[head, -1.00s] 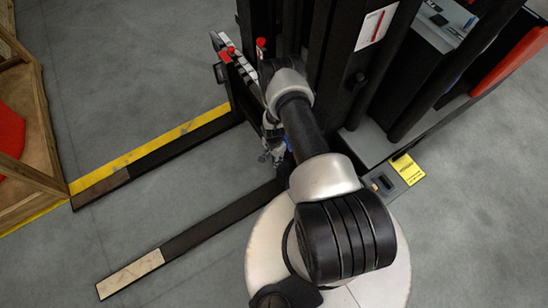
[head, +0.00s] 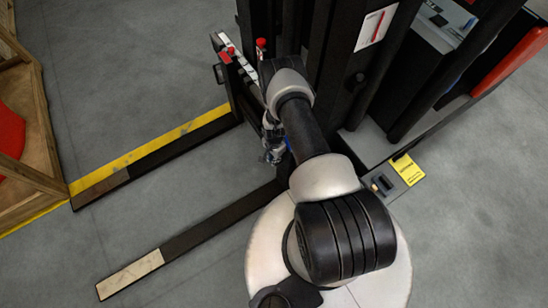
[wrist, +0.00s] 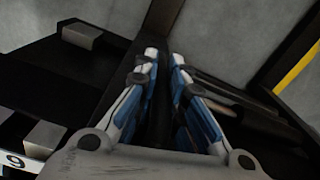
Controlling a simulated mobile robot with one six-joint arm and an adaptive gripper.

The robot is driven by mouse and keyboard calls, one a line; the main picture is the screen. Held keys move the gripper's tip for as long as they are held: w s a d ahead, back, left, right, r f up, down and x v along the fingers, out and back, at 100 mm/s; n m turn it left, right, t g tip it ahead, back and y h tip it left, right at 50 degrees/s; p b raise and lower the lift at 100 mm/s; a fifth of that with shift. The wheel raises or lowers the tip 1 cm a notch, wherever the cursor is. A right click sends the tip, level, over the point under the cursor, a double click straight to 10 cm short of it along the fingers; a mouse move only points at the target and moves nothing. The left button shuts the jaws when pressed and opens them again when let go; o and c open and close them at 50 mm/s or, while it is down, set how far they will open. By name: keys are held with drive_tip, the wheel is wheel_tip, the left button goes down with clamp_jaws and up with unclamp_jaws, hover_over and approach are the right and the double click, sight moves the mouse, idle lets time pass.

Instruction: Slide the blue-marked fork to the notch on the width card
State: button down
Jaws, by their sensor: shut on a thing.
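The near fork (head: 205,232) is a long dark bar with a cream tip; the far fork (head: 160,160) lies parallel with a brown tip. A patch of blue shows beside my gripper (head: 273,150) at the near fork's base, but I cannot tell if it is the fork's mark. In the wrist view my gripper (wrist: 165,58), with blue and white fingers, is shut on a dark upright part between them, apparently the near fork's shank. My arm hides much of it. I cannot pick out the width card or its notch for certain.
The black carriage has a pale strip (head: 240,60) and red-topped pins (head: 261,44). A white sheet (head: 375,27) with a red line is on the mast. A yellow label (head: 408,168) is at the right. A wooden crate (head: 48,130) stands left. Grey floor between the forks is clear.

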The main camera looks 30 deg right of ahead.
drive_tip(key=s+p, duration=0.5)
drive_tip(key=s, duration=0.7)
drive_tip(key=shift+s+d+p, duration=0.15)
drive_tip(key=shift+s+p, duration=0.1)
drive_tip(key=shift+p, duration=0.15)
drive_tip(key=c, duration=1.9)
unclamp_jaws()
drive_tip(key=shift+w, duration=0.1)
drive_tip(key=shift+o, duration=1.3)
drive_tip(key=shift+w+r, duration=0.15)
drive_tip(key=shift+r, duration=0.15)
drive_tip(key=shift+o, duration=0.2)
wheel_tip(320, 180, up, 11)
drive_tip(key=shift+r, duration=0.2)
drive_tip(key=shift+d, duration=0.1)
